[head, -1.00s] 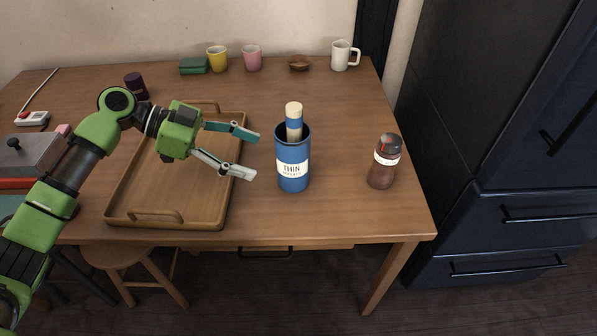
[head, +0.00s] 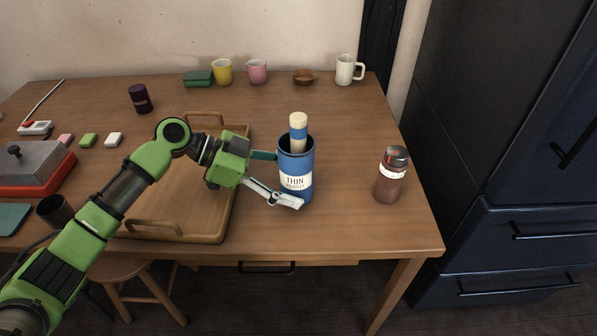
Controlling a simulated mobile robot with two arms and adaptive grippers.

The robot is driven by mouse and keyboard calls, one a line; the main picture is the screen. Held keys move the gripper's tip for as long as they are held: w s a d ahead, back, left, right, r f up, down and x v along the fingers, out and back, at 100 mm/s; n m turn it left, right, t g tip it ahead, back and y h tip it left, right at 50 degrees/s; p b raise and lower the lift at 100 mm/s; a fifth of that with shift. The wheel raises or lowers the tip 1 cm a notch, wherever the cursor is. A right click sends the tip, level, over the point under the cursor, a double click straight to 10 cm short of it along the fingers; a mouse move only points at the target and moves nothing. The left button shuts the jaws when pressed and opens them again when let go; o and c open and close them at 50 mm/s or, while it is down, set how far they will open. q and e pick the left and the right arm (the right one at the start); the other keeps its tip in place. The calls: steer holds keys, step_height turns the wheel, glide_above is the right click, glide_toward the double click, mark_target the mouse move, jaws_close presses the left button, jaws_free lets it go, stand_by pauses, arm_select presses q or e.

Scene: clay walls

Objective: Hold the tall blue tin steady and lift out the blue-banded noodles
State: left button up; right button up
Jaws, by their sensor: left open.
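My left gripper (head: 284,178) is open at the tin's left side. One finger passes in front of the tin's lower part and the other reaches its left side, partly hidden behind it. I cannot tell whether either finger touches the tin. My right gripper is not in view.
A wooden tray (head: 205,237) lies left of the tin under my left arm. A brown bottle with a dark cap (head: 391,176) stands to the right. Cups, a bowl (head: 304,76) and a white mug (head: 347,70) line the back. The table between tin and bottle is clear.

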arm_select(q)
steer(key=shift+d, duration=0.15)
steer(key=c, duration=0.8)
steer(key=shift+c, duration=0.2)
